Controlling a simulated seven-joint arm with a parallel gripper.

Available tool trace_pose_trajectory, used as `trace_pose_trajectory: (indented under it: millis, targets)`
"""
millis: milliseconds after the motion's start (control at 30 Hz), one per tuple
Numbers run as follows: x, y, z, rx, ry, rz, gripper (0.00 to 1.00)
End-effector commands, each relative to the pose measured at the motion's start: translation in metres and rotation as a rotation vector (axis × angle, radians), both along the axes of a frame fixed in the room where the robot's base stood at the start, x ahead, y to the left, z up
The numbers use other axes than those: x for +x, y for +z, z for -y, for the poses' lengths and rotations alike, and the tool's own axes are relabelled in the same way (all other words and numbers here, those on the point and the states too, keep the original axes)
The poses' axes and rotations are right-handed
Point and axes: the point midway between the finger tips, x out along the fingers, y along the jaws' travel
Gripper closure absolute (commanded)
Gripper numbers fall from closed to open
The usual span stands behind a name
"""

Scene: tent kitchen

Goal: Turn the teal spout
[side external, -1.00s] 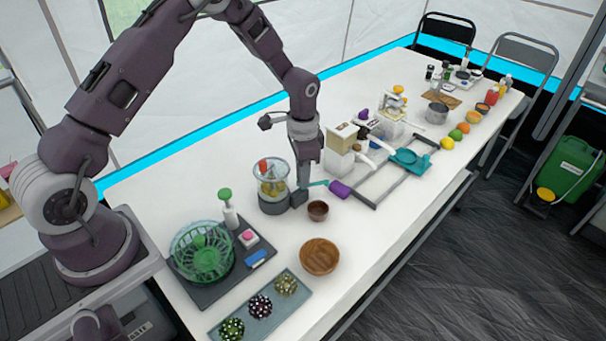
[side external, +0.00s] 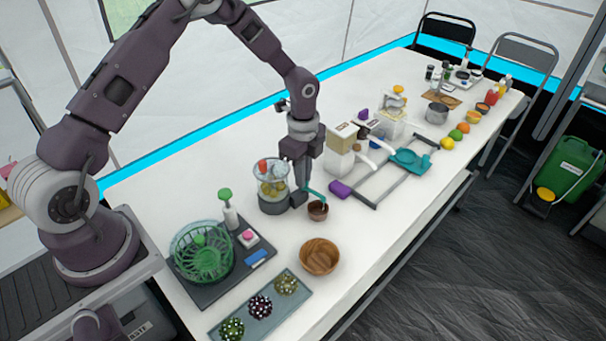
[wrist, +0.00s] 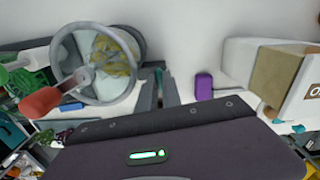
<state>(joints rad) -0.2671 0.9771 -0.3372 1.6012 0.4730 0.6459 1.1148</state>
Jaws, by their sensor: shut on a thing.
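The teal spout (side external: 315,192) sticks out from the glass jar dispenser (side external: 270,187) and now ends over a small brown cup (side external: 317,212). My gripper (side external: 302,184) is low beside the jar, at the spout's inner end, and is shut on the spout. In the wrist view my two fingers (wrist: 159,92) point away from the camera with a bit of teal between them. The jar (wrist: 98,62) is just left of them in that view, with a red-knobbed lever (wrist: 42,101) over its top. The exact grip is partly hidden.
A purple block (side external: 340,189) lies right of the cup, and also shows in the wrist view (wrist: 204,86). A cream dispenser (side external: 341,152) stands close behind. A wooden bowl (side external: 319,256) is in front. A green basket (side external: 203,250) stands at the left on a dark tray.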

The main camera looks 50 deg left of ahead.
Motion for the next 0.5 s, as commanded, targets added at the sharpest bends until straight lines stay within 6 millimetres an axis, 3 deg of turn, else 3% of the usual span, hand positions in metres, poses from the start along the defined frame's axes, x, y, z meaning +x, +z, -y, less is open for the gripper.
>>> trace_pose_trajectory:
  millis: [500]
  targets:
    - [0.0009,0.0011,-0.0009,0.001,-0.252,0.003,1.0]
